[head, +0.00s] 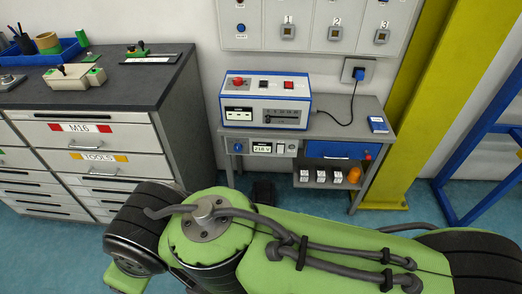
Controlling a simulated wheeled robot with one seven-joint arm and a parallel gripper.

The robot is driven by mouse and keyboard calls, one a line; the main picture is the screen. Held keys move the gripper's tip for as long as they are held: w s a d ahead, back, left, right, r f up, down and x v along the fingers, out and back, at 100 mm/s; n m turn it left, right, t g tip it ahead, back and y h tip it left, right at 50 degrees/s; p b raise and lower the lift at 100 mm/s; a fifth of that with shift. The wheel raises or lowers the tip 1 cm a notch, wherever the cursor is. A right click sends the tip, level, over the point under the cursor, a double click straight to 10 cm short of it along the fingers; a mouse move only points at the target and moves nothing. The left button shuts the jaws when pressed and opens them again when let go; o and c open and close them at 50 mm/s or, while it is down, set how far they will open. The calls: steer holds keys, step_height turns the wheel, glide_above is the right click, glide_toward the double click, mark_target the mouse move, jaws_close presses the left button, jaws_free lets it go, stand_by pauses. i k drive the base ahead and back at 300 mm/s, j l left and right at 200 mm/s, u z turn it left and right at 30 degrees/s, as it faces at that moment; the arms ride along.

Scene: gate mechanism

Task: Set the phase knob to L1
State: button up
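I cannot tell for sure which control is the phase knob, and no L1 mark is readable. A blue round knob (239,147) sits at the left of a grey panel under the bench top, beside a small display (262,148) that seems to read 218 V. A blue-and-white instrument box (267,117) stands on the bench above it, with a red control (238,82), a black and a red button on top. My green arm fills the foreground. My gripper is not in view.
The grey bench (350,128) has a blue drawer and a shelf with small white boxes and an orange object. A black cable runs to a wall socket (357,70). A drawer cabinet (110,133) stands left; a yellow column (405,110) and blue frame stand right.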

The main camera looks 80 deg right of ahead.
mark_target(237, 147)
steer(key=z, duration=2.55)
